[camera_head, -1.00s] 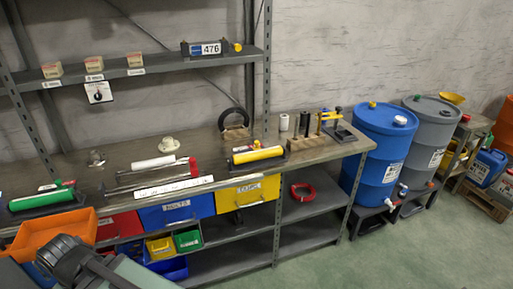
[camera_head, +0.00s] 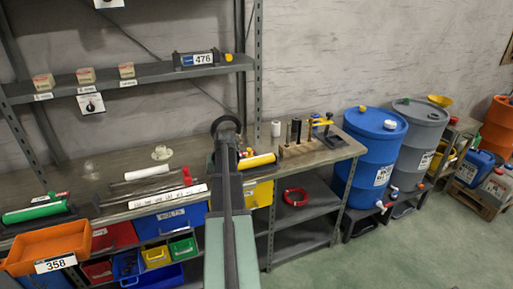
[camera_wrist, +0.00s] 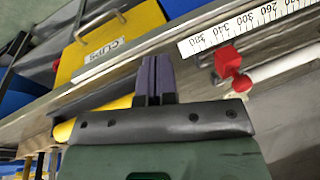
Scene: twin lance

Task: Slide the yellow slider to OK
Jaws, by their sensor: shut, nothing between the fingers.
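A yellow cylinder (camera_head: 258,161), the thing that best fits the yellow slider, lies on a dark base on the bench (camera_head: 120,207), right of my raised arm. My arm covers its left part and label. No OK mark is readable. In the wrist view a yellow piece of it (camera_wrist: 66,131) shows at the left, partly hidden behind my gripper body. My gripper (camera_wrist: 158,68) is shut and empty, its two dark fingers together near the bench's front edge, between the yellow cylinder and a ruler. Contact with the cylinder cannot be seen.
A yellow drawer (camera_wrist: 115,35) is below the bench edge. A block with upright tools (camera_head: 298,149) stands right of the yellow cylinder. A green cylinder (camera_head: 35,212) lies far left.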

